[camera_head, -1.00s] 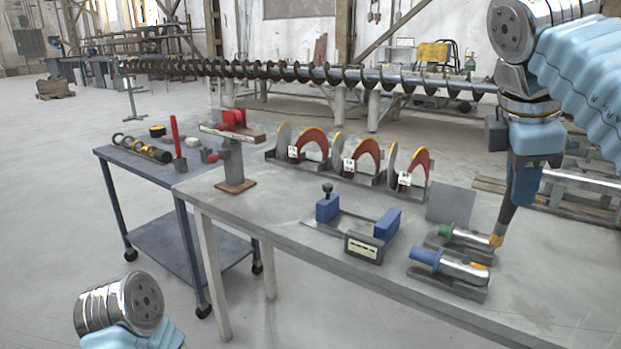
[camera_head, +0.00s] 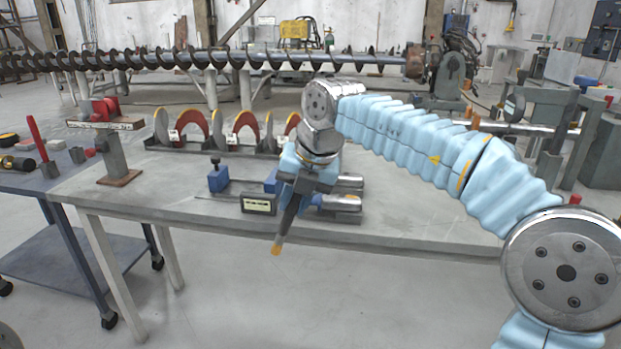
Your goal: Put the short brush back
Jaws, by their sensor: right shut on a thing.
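My right gripper (camera_head: 300,190) is shut on a slim tool, which appears to be the short brush (camera_head: 283,232). The brush has a dark upper part, a paler lower part and an orange-yellow tip. It points down and slightly left. Its tip shows against the floor below the grey table's (camera_head: 150,202) front edge, apart from anything I can see. The gripper hides the brush's upper end, and its fingers are hard to make out. My left gripper is out of view.
A black-knobbed blue fixture (camera_head: 218,178) and curved red-and-grey plates (camera_head: 245,130) stand on the table. A cart (camera_head: 20,183) at left carries an upright red-handled tool (camera_head: 37,138). The table's right part is largely clear.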

